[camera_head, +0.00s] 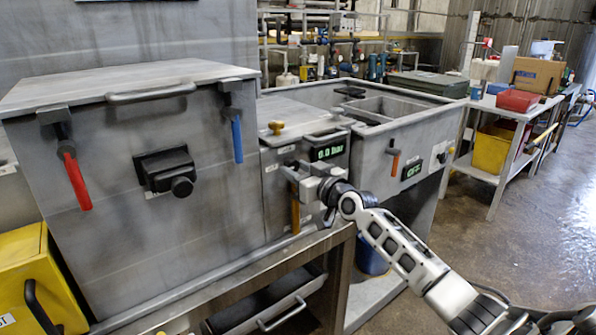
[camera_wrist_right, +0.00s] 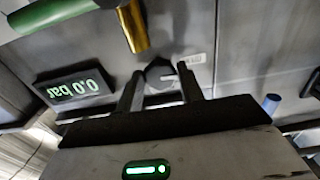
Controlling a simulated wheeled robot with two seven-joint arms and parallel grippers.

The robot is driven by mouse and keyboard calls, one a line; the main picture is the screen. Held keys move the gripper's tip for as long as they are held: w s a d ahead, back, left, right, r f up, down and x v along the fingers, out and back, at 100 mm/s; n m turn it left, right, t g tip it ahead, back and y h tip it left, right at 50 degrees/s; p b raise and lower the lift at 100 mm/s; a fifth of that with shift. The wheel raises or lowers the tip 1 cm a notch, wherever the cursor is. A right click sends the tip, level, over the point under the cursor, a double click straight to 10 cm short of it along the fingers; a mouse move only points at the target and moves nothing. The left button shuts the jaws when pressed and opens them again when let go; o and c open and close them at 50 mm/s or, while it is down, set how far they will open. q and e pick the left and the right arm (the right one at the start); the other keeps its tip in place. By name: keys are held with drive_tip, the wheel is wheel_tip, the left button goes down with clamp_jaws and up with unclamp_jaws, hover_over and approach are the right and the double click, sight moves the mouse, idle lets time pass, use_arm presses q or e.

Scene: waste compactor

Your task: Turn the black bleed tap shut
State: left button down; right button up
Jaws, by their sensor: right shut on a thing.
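The black bleed tap (camera_wrist_right: 160,76) shows in the right wrist view as a small dark round knob with a pale pointer, on a grey metal front panel. My right gripper (camera_wrist_right: 159,88) has one finger on each side of it and is shut on it. In the head view my right gripper (camera_head: 297,176) is at the narrow middle unit, left of and below the green pressure display (camera_head: 328,152), which reads 0.0 bar. The gripper hides the tap there. My left gripper is not in view.
An orange handle (camera_head: 295,214) hangs just below the gripper. An open grey basin (camera_head: 400,150) stands at right. Open floor lies at far right.

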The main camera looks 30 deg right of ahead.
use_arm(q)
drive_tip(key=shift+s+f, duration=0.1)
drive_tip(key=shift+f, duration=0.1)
use_arm(e)
drive_tip(key=shift+m, duration=0.9)
drive_tip(key=m, duration=0.3)
drive_tip(key=shift+m, duration=0.3)
drive_tip(key=m, duration=0.2)
drive_tip(key=shift+a+m+p, duration=0.1)
drive_tip(key=shift+m+p, duration=0.2)
drive_tip(key=shift+p, duration=0.05)
drive_tip(key=m+p, duration=0.1)
drive_tip(key=m, duration=0.3)
drive_tip(key=shift+r+m, duration=0.1)
drive_tip(key=shift+m, duration=0.2)
drive_tip(key=m, duration=0.2)
drive_tip(key=shift+m+p, duration=0.35)
drive_tip(key=shift+m, duration=0.05)
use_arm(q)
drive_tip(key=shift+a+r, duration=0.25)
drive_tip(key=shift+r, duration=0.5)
use_arm(e)
drive_tip(key=shift+m, duration=0.6)
drive_tip(key=o, duration=1)
